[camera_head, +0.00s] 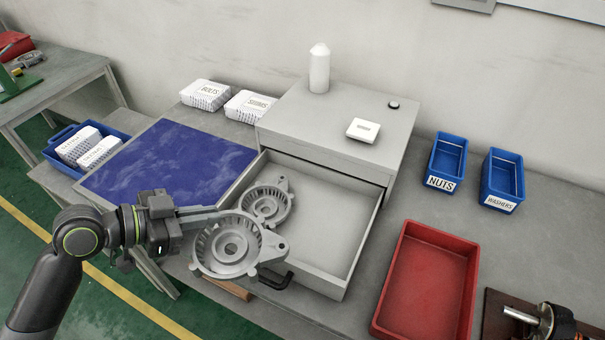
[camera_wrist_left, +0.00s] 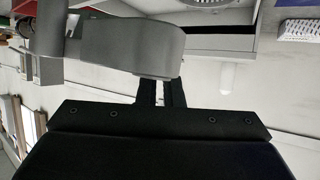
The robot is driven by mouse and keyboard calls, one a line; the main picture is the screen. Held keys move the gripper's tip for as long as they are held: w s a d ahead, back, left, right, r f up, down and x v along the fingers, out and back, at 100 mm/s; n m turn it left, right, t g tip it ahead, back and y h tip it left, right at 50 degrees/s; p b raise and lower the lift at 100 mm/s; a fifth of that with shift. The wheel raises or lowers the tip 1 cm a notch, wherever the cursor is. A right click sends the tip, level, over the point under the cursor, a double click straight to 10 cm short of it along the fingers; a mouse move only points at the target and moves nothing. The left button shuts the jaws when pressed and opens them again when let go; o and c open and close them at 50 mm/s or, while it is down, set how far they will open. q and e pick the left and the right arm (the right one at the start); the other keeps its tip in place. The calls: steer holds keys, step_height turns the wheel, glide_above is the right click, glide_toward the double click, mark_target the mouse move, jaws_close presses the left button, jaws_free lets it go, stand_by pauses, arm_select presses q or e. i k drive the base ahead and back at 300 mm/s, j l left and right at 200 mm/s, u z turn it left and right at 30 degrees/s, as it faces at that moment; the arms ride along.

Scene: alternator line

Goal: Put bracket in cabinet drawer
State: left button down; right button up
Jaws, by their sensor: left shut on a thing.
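My left gripper (camera_head: 205,216) is shut on a grey round finned bracket (camera_head: 228,250). The bracket is held over the front left corner of the open drawer (camera_head: 365,240) and covers part of its rim. In the left wrist view the bracket (camera_wrist_left: 130,45) shows edge-on beyond the fingers (camera_wrist_left: 160,93). A second, similar bracket (camera_head: 268,201) lies inside the drawer at the left, partly hidden by the held one. The drawer is pulled out from the grey cabinet (camera_head: 300,120), and its right part is empty. My right gripper is not in view.
A blue mat (camera_head: 165,160) lies left of the drawer. A red tray (camera_head: 425,285) and blue bins for nuts (camera_head: 446,160) and washers (camera_head: 502,180) stand to the right. A white bottle (camera_head: 319,70) and a small white box (camera_head: 363,130) stand on the cabinet.

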mark_target(324, 239)
steer(key=z, duration=0.95)
steer(key=k+j+z, duration=0.6)
steer(key=k+z, duration=0.25)
